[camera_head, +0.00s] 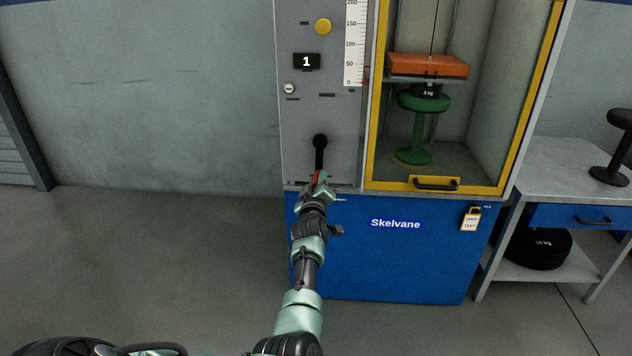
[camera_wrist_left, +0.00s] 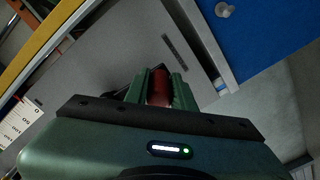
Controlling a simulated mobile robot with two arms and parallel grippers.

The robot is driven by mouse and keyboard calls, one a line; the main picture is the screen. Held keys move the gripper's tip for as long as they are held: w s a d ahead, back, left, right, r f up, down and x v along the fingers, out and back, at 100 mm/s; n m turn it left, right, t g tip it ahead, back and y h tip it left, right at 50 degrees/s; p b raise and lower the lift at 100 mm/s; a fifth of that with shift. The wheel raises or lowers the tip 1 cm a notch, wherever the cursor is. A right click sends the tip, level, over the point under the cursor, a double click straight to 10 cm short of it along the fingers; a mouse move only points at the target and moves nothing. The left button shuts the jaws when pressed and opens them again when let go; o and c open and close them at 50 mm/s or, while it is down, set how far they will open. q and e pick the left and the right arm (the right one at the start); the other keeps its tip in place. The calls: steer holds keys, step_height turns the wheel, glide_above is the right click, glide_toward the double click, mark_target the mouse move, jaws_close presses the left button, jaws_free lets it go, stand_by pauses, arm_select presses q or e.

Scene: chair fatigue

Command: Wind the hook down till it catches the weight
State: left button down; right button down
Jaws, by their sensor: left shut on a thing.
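My left gripper (camera_head: 318,190) is shut on the red grip (camera_head: 316,177) of a black crank (camera_head: 320,148) on the machine's grey front panel. The crank arm hangs down from its hub. In the left wrist view, the red grip (camera_wrist_left: 159,86) sits between my green fingers. Inside the yellow-framed cabinet, a thin cable (camera_head: 433,28) runs down to an orange slab (camera_head: 428,65). A dark weight marked 3 kg (camera_head: 429,92) is just below the slab, over a green stool (camera_head: 417,132). I cannot make out the hook. My right gripper is out of view.
The panel has a display reading 1 (camera_head: 306,61), a yellow button (camera_head: 323,26) and a vertical scale (camera_head: 354,45). The cabinet door handle (camera_head: 436,184) is right of my gripper. A side table (camera_head: 575,160) stands at the right. The floor at left is clear.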

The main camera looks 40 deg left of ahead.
arm_select(q)
steer(key=shift+w+d+f, duration=0.15)
steer(key=shift+w+d, duration=0.05)
steer(key=shift+d, duration=0.25)
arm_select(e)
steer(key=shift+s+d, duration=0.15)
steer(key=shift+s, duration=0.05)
arm_select(q)
steer(key=c, duration=1.3)
jaws_free()
steer(key=shift+o, duration=0.6)
steer(key=shift+w+d, duration=0.1)
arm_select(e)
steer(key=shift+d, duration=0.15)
arm_select(q)
steer(key=shift+a, duration=0.2)
steer(key=shift+s, duration=0.2)
